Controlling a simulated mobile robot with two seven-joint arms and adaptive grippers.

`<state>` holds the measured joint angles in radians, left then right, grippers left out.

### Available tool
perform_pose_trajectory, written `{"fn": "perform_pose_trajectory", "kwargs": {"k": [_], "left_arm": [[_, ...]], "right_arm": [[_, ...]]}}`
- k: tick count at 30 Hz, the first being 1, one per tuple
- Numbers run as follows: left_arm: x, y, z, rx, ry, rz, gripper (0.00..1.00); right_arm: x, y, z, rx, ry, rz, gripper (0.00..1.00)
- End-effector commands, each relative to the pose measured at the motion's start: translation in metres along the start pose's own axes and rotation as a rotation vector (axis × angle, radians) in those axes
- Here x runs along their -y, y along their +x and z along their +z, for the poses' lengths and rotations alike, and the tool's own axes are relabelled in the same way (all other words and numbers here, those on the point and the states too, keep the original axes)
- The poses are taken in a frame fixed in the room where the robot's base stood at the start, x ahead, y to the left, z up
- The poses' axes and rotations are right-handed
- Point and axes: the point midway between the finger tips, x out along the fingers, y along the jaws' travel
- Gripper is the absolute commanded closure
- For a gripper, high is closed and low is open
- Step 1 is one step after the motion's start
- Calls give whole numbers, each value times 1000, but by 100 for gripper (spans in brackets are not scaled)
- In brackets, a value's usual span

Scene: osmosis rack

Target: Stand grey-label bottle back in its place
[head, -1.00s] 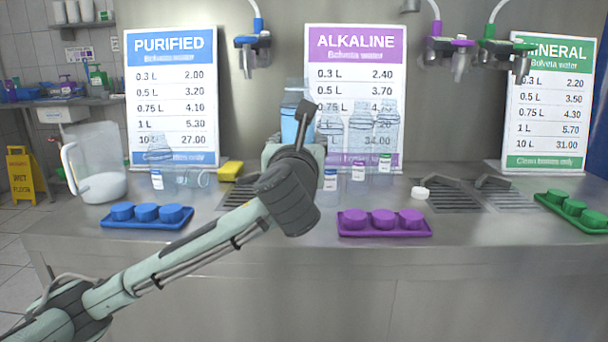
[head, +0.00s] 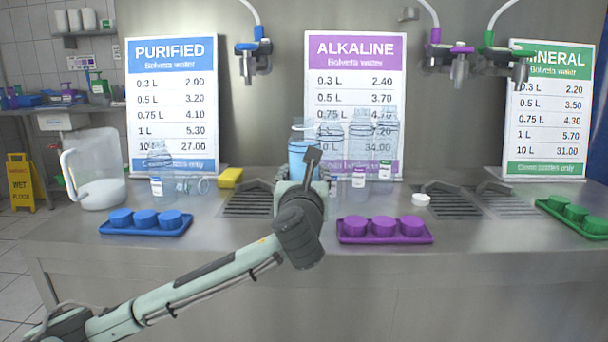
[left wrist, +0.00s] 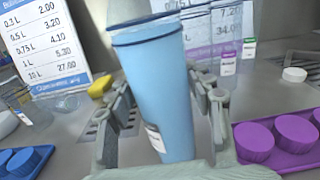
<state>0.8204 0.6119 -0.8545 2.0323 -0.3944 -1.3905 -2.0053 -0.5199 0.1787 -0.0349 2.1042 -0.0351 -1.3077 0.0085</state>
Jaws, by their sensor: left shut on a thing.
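A bottle with a translucent blue lower body (head: 301,156) stands upright in my left gripper (head: 302,180), in front of the purple price board. In the left wrist view the bottle (left wrist: 162,90) fills the middle, with the fingers of my left gripper (left wrist: 163,100) closed on both its sides. A pale label shows low on it, partly turned away, so its colour is hard to tell. The bottle's base is hidden in the head view, so I cannot tell whether it touches the counter. My right gripper is out of view.
Clear bottles with purple (head: 359,180) and green labels (head: 385,170) stand close right of the held bottle. A blue-label bottle (head: 156,187), jug (head: 95,185) and yellow sponge (head: 230,177) are left. Blue (head: 146,228) and purple cap trays (head: 385,238) sit in front.

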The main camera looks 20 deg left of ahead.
Motion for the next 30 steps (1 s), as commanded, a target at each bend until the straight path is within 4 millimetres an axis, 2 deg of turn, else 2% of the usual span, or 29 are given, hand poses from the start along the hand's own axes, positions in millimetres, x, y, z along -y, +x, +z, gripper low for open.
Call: {"fn": "perform_pose_trajectory", "kwargs": {"k": [1, 2, 6, 17, 19, 23, 30], "left_arm": [[0, 0, 0, 3, 0, 0, 100], [0, 0, -3, -1, 1, 1, 48], [0, 0, -2, -1, 1, 1, 30], [0, 0, 0, 0, 0, 0, 28], [1, -5, 0, -1, 1, -2, 28], [1, -27, 0, -1, 1, -4, 28], [1, -79, 0, -1, 1, -5, 28]], "right_arm": [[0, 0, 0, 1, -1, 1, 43], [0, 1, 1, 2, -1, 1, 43], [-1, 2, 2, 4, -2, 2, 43], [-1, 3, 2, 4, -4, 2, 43], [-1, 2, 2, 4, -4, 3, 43], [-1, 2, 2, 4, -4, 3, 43], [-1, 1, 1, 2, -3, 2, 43]]}}
